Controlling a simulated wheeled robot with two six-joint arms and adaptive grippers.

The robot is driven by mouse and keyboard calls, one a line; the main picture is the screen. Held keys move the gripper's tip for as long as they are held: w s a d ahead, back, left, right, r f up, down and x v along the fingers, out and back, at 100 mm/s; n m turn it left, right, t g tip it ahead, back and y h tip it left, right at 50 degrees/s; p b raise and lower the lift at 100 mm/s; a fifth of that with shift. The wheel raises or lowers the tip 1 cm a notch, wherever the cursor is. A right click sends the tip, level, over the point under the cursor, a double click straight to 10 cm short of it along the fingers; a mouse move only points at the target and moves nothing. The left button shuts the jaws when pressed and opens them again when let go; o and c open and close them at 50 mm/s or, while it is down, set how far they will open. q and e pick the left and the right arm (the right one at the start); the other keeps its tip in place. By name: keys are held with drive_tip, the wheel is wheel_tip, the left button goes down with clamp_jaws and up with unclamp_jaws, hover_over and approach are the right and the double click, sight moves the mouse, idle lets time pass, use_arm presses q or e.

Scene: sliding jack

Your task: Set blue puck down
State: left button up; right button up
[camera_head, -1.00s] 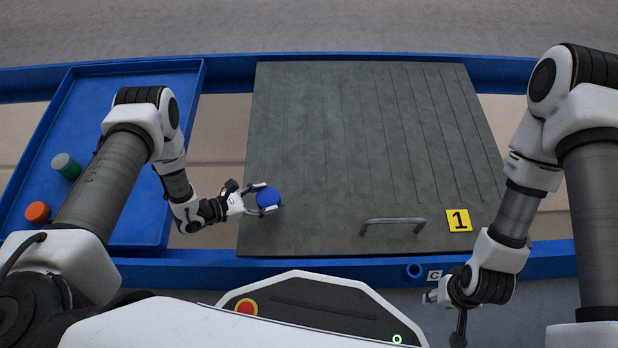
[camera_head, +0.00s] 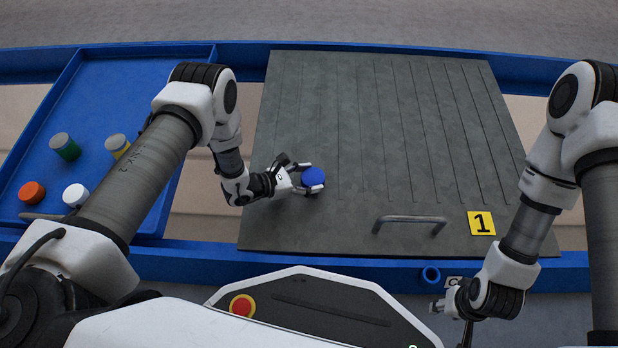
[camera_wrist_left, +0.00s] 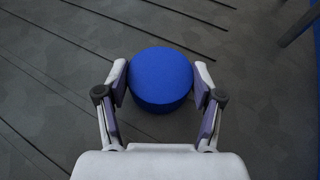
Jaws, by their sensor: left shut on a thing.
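The blue puck (camera_head: 313,178) is between the fingers of my left gripper (camera_head: 308,181), over the left part of the grey grooved panel (camera_head: 400,110). In the left wrist view the blue puck (camera_wrist_left: 161,78) sits upright between the two fingertips of my left gripper (camera_wrist_left: 161,88), which is shut on it. I cannot tell whether the puck touches the panel. My right gripper (camera_head: 445,306) is low at the right, near the front blue rail; its fingers are too small to judge.
A metal handle (camera_head: 409,222) and a yellow "1" label (camera_head: 481,223) are on the panel's front right. The panel's middle is clear.

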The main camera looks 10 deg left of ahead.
use_arm(q)
drive_tip(key=o, duration=1.2)
drive_tip(key=shift+f, duration=0.15)
drive_tip(key=shift+o, duration=0.2)
drive_tip(key=shift+s+a+r+p, duration=0.15)
drive_tip(key=shift+r+p, duration=0.3)
drive_tip(key=shift+r, duration=0.05)
drive_tip(key=p+v, duration=0.6)
drive_tip(key=v, duration=0.5)
drive_tip(key=shift+r, duration=0.1)
drive_tip(key=shift+s+a, duration=0.1)
drive_tip(key=shift+s, duration=0.05)
